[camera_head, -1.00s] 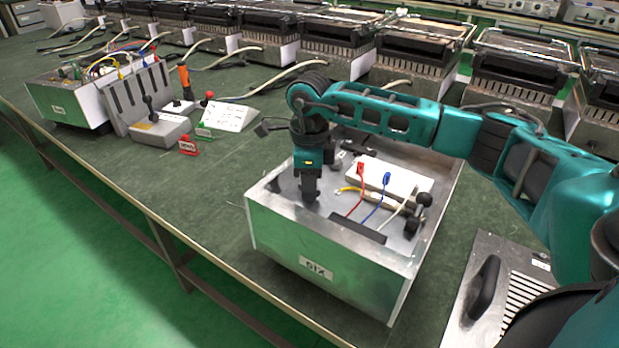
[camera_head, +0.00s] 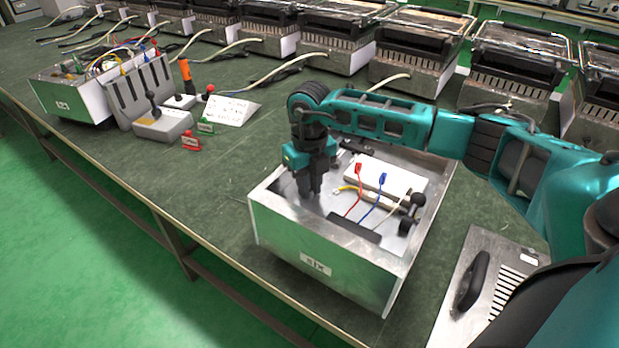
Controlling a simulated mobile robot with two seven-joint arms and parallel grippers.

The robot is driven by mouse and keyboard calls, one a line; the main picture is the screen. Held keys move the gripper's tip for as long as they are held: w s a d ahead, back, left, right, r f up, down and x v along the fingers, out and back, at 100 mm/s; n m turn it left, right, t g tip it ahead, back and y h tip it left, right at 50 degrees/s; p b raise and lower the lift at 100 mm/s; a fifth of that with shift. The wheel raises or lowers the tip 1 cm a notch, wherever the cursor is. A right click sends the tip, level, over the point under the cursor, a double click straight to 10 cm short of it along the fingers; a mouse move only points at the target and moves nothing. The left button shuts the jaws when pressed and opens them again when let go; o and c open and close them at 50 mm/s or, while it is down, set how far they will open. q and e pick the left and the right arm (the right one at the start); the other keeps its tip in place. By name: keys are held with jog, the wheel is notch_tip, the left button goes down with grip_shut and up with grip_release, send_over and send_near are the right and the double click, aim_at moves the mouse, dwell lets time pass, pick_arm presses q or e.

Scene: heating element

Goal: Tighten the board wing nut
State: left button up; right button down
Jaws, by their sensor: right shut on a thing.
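An open metal box (camera_head: 300,252) stands on the green table with a small label on its front. Inside it are a white board (camera_head: 385,183) with red, blue and yellow wires, and black knobs (camera_head: 416,205) at the right. My right gripper (camera_head: 311,192) points straight down inside the box's left part, left of the white board. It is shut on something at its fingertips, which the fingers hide. I cannot make out the wing nut itself. My left gripper is not in view.
A grey panel with a black handle (camera_head: 472,282) lies to the right of the box. At the left are a grey stand (camera_head: 165,125), red and green tags, an orange-handled tool (camera_head: 186,76) and a wired box (camera_head: 72,98). Several heater units line the back. The table left of the box is clear.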

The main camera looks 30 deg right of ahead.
jog(key=m+p, duration=0.2)
jog(key=m, duration=0.1)
jog(key=shift+r+m, duration=0.15)
jog(key=shift+m, duration=0.25)
jog(key=m+p, duration=0.2)
jog(key=m, duration=0.2)
jog(key=m+p, duration=0.1)
jog(key=m, duration=0.1)
jog(key=shift+m+p, duration=0.35)
jog(key=shift+m, duration=0.05)
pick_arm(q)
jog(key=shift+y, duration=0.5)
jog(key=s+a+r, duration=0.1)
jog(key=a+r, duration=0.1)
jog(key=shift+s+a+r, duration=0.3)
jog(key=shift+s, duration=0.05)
pick_arm(e)
jog(key=shift+m, duration=0.4)
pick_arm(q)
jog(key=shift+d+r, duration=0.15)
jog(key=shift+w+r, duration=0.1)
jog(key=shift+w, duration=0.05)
pick_arm(e)
jog(key=c, duration=1)
grip_release()
jog(key=shift+c, duration=0.2)
